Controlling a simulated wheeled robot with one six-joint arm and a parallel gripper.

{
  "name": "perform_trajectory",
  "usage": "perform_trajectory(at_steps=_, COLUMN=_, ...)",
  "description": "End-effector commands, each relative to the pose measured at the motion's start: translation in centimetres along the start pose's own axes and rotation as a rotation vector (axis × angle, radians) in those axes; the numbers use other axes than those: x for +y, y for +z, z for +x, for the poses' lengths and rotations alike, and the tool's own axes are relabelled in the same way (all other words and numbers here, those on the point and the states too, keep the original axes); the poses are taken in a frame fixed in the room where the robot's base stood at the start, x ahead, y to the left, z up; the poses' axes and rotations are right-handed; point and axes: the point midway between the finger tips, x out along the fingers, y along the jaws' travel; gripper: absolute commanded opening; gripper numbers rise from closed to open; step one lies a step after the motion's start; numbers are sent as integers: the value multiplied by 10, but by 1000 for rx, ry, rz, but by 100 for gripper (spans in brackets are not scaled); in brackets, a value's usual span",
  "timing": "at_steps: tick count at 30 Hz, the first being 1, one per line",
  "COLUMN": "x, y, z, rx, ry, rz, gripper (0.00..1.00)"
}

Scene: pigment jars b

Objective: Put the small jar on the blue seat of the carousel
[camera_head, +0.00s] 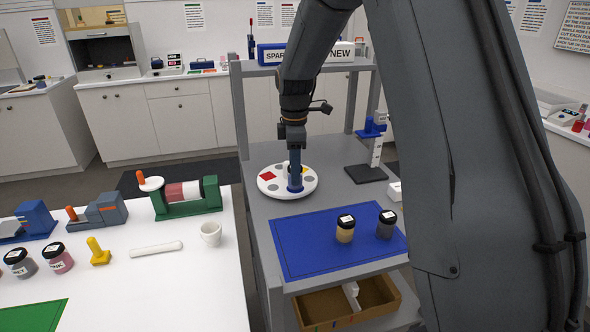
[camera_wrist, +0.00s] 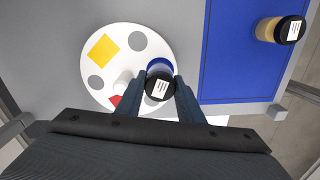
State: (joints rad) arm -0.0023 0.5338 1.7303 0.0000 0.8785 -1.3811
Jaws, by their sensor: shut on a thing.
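The carousel (camera_head: 270,189) is a white round plate on the grey cart, with yellow and red squares, several grey round spots and a white centre knob. It also shows in the wrist view (camera_wrist: 122,32). My gripper (camera_head: 295,187) points down over its near right part. In the wrist view my gripper (camera_wrist: 160,88) is shut on a small black-lidded jar (camera_wrist: 159,83) with a white label. The blue seat (camera_wrist: 159,62) shows just beyond the jar, partly covered by it. The jar appears upright over the seat; I cannot tell whether it touches. Fingers mostly hide it in the head view.
A tan jar (camera_head: 345,229) and a dark grey jar (camera_head: 386,225) stand on the blue mat (camera_head: 300,243), right of and nearer than the carousel. A stand with a blue clamp (camera_head: 370,170) is behind right. Cart posts rise at the back. A white bench (camera_head: 150,285) is left.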

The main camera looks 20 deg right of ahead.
Motion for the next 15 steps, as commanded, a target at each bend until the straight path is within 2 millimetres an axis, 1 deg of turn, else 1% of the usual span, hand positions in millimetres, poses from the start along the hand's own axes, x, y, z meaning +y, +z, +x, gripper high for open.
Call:
perform_trajectory(at_steps=3, x=0, y=0, z=6, rx=0, ry=1, rz=0, gripper=11)
perform_trajectory(at_steps=12, x=0, y=0, z=9, rx=0, ry=0, rz=0, gripper=11)
perform_trajectory(at_steps=13, x=0, y=0, z=10, rx=0, ry=0, rz=0, gripper=36)
perform_trajectory(at_steps=15, x=0, y=0, z=9, rx=0, ry=1, rz=0, gripper=47)
